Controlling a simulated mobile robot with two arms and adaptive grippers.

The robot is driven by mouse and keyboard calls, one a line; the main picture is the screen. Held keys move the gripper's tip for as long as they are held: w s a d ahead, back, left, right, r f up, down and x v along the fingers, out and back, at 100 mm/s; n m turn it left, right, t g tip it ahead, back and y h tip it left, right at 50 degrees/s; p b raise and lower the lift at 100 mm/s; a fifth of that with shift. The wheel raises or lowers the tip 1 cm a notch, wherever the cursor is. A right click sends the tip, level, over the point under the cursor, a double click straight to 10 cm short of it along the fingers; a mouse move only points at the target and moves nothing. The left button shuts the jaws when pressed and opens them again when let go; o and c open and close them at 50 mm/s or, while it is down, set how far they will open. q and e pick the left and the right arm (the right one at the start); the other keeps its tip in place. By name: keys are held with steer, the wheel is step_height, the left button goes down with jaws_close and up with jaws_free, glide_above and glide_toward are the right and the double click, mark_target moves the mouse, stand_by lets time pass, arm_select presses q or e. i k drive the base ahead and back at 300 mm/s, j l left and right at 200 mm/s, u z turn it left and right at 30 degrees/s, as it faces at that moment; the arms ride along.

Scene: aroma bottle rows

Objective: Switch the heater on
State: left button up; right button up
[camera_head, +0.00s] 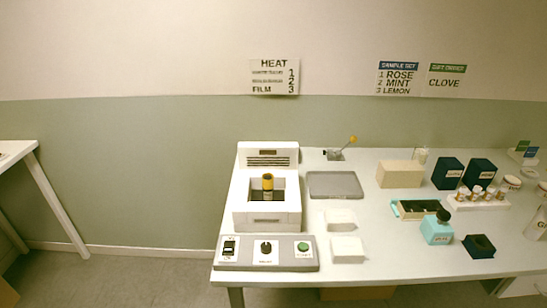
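The heater is a white machine (267,214) at the left end of the table, with a vented back panel and a recessed well. In front lies a grey control panel (222,264). It carries a black rocker switch (229,246) on a white plate at left, a black knob (266,248) in the middle and a green button (303,247) at right. The rocker's position is too small to tell. Neither of my grippers is in view.
A grey tray (335,185) and white blocks (347,249) lie right of the heater. A small lever with a yellow knob (352,140) stands behind. Boxes, bottles and a teal bottle (436,232) fill the right side. The floor left of the table is clear.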

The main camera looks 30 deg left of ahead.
mark_target(229, 245)
steer(key=u, duration=1.25)
